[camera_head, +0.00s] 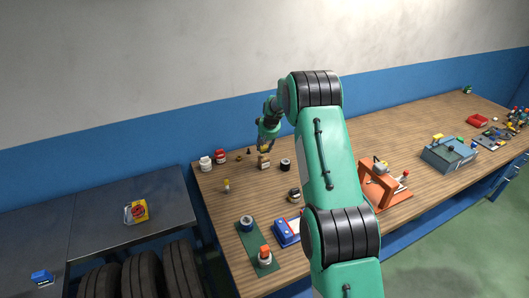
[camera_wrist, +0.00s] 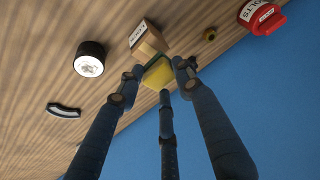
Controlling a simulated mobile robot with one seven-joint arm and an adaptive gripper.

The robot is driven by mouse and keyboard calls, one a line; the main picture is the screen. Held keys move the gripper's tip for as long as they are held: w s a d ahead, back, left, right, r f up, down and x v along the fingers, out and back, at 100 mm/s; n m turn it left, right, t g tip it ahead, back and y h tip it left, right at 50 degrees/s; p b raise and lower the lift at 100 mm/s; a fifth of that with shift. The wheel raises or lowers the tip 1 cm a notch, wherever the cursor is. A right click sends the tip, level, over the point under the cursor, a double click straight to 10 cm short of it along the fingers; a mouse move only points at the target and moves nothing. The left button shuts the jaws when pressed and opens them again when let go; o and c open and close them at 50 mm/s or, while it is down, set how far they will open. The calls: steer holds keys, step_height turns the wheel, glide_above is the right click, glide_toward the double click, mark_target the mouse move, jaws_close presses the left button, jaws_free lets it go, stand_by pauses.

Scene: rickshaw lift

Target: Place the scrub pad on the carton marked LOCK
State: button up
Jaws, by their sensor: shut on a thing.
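My gripper (camera_head: 266,147) is at the back left of the wooden bench, right by a small brown carton (camera_head: 263,163). In the wrist view my gripper (camera_wrist: 160,78) has its dark fingers shut on a yellow scrub pad (camera_wrist: 157,71) with a green layer. The carton (camera_wrist: 152,42) is just beyond the pad and has a white label with dark print, which I cannot read surely. The pad overlaps the carton's edge in this view; I cannot tell whether they touch.
A black roll (camera_head: 285,164) stands right of the carton. A red jar (camera_head: 220,157) and a white jar (camera_head: 205,164) stand to the left. A brass nut (camera_wrist: 209,34) and a black curved piece (camera_wrist: 63,110) lie nearby. An orange press (camera_head: 382,186) stands farther right.

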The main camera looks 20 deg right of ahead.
mark_target(265, 148)
steer(key=shift+f, duration=1.75)
steer(key=shift+f+b, duration=0.15)
steer(key=shift+b, duration=0.15)
steer(key=o, duration=1)
steer(key=shift+o, duration=0.2)
steer(key=p+v, duration=0.1)
steer(key=v, duration=1.1)
